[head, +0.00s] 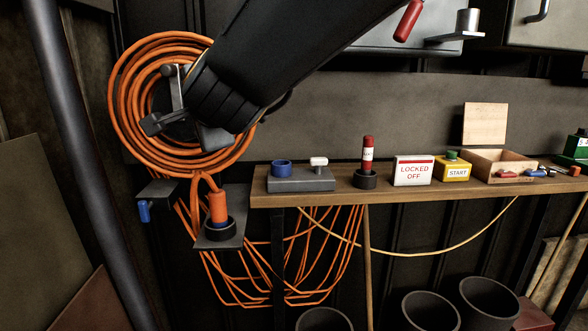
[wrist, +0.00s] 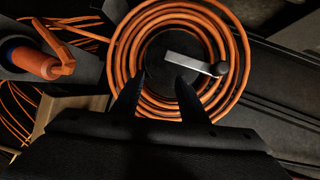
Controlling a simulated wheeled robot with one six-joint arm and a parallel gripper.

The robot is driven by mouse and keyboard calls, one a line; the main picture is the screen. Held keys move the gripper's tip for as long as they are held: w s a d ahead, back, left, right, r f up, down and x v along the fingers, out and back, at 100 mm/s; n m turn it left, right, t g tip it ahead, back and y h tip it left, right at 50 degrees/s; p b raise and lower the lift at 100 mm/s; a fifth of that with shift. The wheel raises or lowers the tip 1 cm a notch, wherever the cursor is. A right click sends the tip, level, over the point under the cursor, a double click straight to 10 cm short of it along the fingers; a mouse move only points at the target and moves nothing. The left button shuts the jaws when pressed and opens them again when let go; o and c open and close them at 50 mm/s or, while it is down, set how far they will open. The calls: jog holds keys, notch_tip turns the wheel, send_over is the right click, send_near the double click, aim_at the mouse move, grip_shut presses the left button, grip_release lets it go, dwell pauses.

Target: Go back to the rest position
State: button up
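My gripper (wrist: 160,82) is open in the wrist view, with two dark fingers apart and nothing between them. It is in front of the orange hose coil (wrist: 124,62), which hangs around a dark round hub. A grey lever (wrist: 188,63) with a dark knob shows on the hub, just beyond the fingertips. In the head view my arm reaches down from the top to the orange coil (head: 123,100) and hides part of it. The fingers there are hard to tell from the hub parts.
An orange plug (head: 217,208) stands in a dark ring on a bracket below the coil. The wooden shelf (head: 330,198) carries a blue ring, red cylinder, "LOCKED OFF" sign (head: 413,171), yellow START box (head: 452,168) and open wooden box (head: 503,166). Dark bins stand below. A thick pipe (head: 85,165) rises at left.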

jog(key=s+d+f+n+g+h, duration=0.1)
jog(key=s+d+f+n+g, duration=0.35)
jog(key=d+f, duration=0.35)
jog(key=s+d+f+n+g+h, duration=0.25)
jog(key=s+d+f+n, duration=0.35)
jog(key=f, duration=0.4)
jog(key=s+d+f+n+g+h+b, duration=0.1)
jog(key=s+d+f+n+g+h, duration=0.15)
jog(key=s+d+f, duration=0.4)
jog(key=s+d+f+n+g+h, duration=0.1)
jog(key=s+d+f+g, duration=0.25)
jog(key=s+d, duration=0.45)
jog(key=d+r+m+p, duration=0.3)
jog(key=d+r+p, duration=0.7)
jog(key=p, duration=0.9)
jog(key=shift+w+d+r, duration=0.15)
jog(key=shift+w+r, duration=0.3)
jog(key=shift+r, duration=0.3)
jog(key=c, duration=0.4)
jog(key=shift+o, duration=0.9)
jog(key=shift+w, duration=0.1)
